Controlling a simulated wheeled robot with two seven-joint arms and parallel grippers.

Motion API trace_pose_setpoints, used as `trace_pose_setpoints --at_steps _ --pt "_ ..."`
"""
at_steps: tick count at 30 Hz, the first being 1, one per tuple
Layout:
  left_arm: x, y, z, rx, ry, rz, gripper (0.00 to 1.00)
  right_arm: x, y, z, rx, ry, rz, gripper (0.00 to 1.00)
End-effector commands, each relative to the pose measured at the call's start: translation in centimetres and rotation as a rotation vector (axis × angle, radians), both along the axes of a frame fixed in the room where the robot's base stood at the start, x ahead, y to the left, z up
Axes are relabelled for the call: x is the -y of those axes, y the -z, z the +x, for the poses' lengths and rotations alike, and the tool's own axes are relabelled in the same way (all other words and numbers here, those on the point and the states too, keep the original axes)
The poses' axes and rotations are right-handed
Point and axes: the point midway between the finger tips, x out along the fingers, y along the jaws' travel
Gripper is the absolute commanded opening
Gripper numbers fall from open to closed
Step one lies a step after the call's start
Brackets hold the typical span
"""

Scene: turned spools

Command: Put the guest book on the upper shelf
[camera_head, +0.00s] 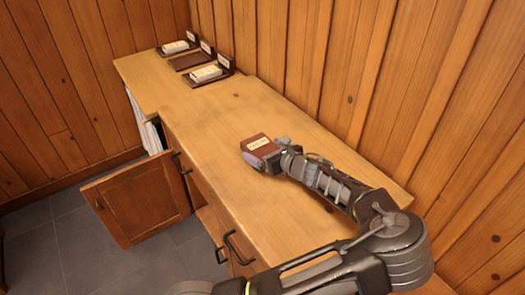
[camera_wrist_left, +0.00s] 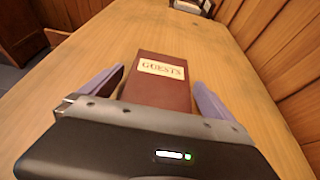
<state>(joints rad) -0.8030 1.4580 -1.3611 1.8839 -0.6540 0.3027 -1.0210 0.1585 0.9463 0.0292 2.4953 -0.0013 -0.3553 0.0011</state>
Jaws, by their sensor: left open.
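The guest book (camera_head: 257,143) is dark red with a cream label and lies on the wooden counter (camera_head: 300,130). In the left wrist view the book (camera_wrist_left: 160,88) shows its label reading "GUESTS". My left gripper (camera_head: 262,158) is low over the counter at the book. In the left wrist view its two purple-grey fingers (camera_wrist_left: 152,92) are open, one on each side of the book, with gaps visible. The near end of the book is hidden behind the gripper body. My right gripper is not in view. The upper shelf cannot be made out clearly.
A wooden cabinet door (camera_head: 137,200) stands open at the counter's front, beside drawers with dark handles (camera_head: 238,250). Dark trays with cards (camera_head: 207,74) stand at the far end. A plank wall (camera_head: 370,70) runs along the right. The counter's middle is clear.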

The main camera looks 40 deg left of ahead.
Motion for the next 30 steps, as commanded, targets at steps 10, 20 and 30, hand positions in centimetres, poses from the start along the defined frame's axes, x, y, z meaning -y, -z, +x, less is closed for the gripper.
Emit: trace_pose_setpoints --at_steps 10,20,30 --pt "0.05 -0.01 0.0 0.0 0.0 0.0 1.0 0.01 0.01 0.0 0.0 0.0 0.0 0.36" --pt "0.06 0.0 -0.01 0.0 0.0 0.0 0.84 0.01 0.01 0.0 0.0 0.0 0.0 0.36" --pt "0.06 -0.01 -0.01 0.0 0.0 0.0 0.56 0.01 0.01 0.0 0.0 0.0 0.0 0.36"
